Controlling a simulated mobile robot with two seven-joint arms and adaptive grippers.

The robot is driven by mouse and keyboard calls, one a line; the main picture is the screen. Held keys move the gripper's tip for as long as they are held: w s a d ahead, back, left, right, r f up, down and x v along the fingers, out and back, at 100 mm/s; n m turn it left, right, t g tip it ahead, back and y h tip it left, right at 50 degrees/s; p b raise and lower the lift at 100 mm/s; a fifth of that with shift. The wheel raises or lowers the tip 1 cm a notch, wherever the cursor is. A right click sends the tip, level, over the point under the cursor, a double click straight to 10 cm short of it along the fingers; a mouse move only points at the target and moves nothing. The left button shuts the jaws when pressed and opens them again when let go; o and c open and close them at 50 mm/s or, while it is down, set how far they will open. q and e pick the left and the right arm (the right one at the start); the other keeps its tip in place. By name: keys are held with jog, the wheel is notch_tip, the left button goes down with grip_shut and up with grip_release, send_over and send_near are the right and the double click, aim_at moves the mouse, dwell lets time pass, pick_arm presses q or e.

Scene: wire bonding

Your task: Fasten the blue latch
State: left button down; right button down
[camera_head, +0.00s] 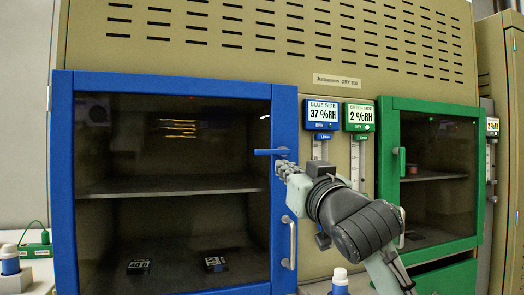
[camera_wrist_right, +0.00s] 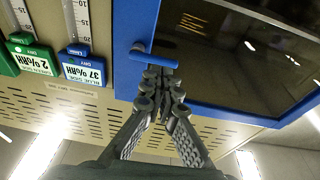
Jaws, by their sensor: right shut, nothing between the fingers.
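The blue latch (camera_head: 271,152) is a short bar on the right frame of the blue door (camera_head: 170,82). It lies about level, its left end reaching over the glass. My right gripper (camera_head: 281,168) is just below the latch, with its fingers shut and empty. In the right wrist view, which is upside down, the latch (camera_wrist_right: 155,57) lies just beyond the fingertips of my right gripper (camera_wrist_right: 163,82). I cannot tell whether the tips touch it. The blue door looks closed against the cabinet. My left gripper is not in view.
A silver handle (camera_head: 289,243) is lower on the blue door's right frame. Humidity displays (camera_head: 322,115) hang between the doors.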

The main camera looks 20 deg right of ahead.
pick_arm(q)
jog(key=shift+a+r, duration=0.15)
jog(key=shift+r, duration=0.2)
pick_arm(e)
jog(key=shift+t, duration=0.6)
jog(key=r, duration=0.1)
jog(key=s+r, duration=0.1)
jog(key=r, duration=0.1)
jog(key=s+a+r, duration=0.1)
jog(key=r, duration=0.1)
jog(key=shift+s+r, duration=0.15)
